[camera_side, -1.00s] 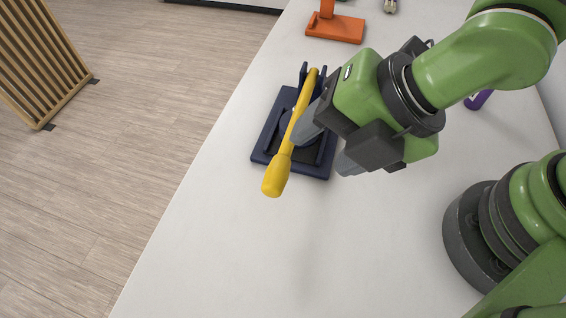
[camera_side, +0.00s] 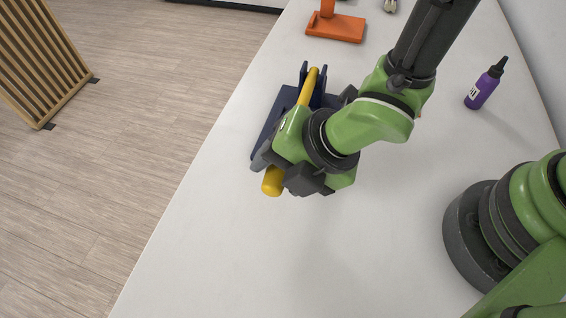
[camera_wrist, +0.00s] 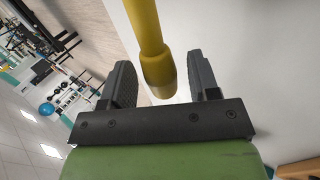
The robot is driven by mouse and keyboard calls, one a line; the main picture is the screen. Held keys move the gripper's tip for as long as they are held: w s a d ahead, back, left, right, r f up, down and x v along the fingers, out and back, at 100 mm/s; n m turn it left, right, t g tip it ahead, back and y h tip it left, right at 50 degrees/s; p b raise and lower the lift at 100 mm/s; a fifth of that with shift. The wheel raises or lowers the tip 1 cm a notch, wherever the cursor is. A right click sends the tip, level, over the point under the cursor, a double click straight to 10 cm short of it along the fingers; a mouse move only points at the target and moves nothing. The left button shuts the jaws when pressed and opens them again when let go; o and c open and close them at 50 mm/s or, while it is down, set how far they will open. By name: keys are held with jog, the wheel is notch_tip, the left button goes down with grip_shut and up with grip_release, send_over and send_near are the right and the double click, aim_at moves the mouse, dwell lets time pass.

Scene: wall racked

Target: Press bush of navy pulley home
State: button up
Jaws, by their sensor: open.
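A navy fixture (camera_side: 267,125) stands on the white table, with two upright posts at its back. A yellow lever (camera_side: 312,88) with a thick rounded grip end (camera_side: 273,181) rises from the posts and slopes toward the front left. My gripper (camera_side: 280,165) is over the front of the fixture, at the lever's grip end. In the wrist view my gripper (camera_wrist: 161,78) is open and the yellow grip end (camera_wrist: 159,72) shows between its two fingers, with gaps on both sides. The pulley and its bush are hidden behind my gripper and wrist.
An orange stand (camera_side: 335,27) is behind the navy fixture. A purple bottle (camera_side: 482,90) stands at the right near the wall. The table (camera_side: 220,240) is clear at the front, and its left edge runs close beside the fixture.

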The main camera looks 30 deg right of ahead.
jog(key=shift+c, duration=0.3)
grip_shut()
jog(key=shift+w+d+r+m+g+y, duration=0.1)
jog(key=shift+r+m+g+y, duration=0.3)
jog(key=shift+r, duration=1.05)
jog(key=shift+o, duration=0.3)
grip_release()
jog(key=v, duration=1)
jog(key=shift+w+d, duration=0.1)
